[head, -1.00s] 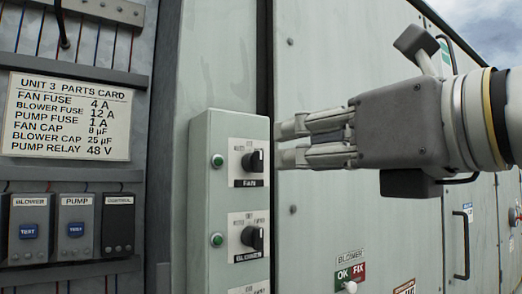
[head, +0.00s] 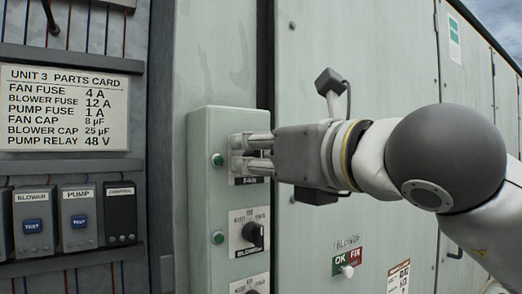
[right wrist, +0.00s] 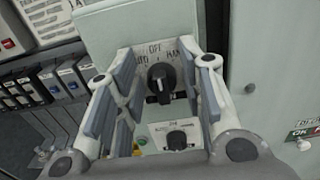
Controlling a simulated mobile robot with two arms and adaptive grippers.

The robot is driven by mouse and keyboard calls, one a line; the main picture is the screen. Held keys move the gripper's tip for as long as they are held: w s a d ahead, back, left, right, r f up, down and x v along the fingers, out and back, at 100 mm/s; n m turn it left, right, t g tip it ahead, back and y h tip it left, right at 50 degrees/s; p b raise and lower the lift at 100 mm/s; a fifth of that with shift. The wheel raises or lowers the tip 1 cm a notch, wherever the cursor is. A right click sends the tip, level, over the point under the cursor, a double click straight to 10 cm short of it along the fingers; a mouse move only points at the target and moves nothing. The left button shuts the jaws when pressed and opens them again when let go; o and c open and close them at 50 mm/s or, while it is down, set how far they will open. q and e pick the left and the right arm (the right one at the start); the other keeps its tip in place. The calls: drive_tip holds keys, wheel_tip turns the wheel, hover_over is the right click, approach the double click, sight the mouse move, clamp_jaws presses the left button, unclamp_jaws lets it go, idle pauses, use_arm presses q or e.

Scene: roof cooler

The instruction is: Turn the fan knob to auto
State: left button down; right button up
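The fan knob is a black rotary knob (right wrist: 161,78) on a white plate (right wrist: 150,52) in the right wrist view. The plate's lettering is partly readable, with "OFF" at the top. In the head view, my right gripper (head: 247,154) covers the knob, with the "FAN" label (head: 250,181) showing below. In the right wrist view, the open fingers (right wrist: 160,85) stand on both sides of the knob, with gaps to it. Whether the fingertips touch the plate is unclear. My left gripper is not in view.
The blower knob (head: 253,234) sits just below on the same grey-green box (head: 206,155). A green light (head: 217,160) is beside the fan plate. An OK/FIX switch (head: 347,271) is on the panel at lower right. A parts card (head: 64,107) hangs at left.

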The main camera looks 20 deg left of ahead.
drive_tip(key=c, duration=0.7)
drive_tip(key=shift+o, duration=0.2)
drive_tip(key=shift+s+f+n+b, duration=0.15)
drive_tip(key=shift+n+b, duration=0.45)
drive_tip(key=shift+b, duration=0.45)
drive_tip(key=n+b, duration=0.2)
drive_tip(key=shift+b, duration=0.35)
drive_tip(key=n+b, duration=0.1)
drive_tip(key=n, duration=0.1)
drive_tip(key=shift+s+a+n+b, duration=0.1)
drive_tip(key=shift+a+n+b, duration=0.05)
drive_tip(key=shift+n+b, duration=0.9)
drive_tip(key=shift+n, duration=0.65)
drive_tip(key=shift+s, duration=0.1)
drive_tip(key=o, duration=0.8)
drive_tip(key=shift+o, duration=0.2)
drive_tip(key=shift+a, duration=0.1)
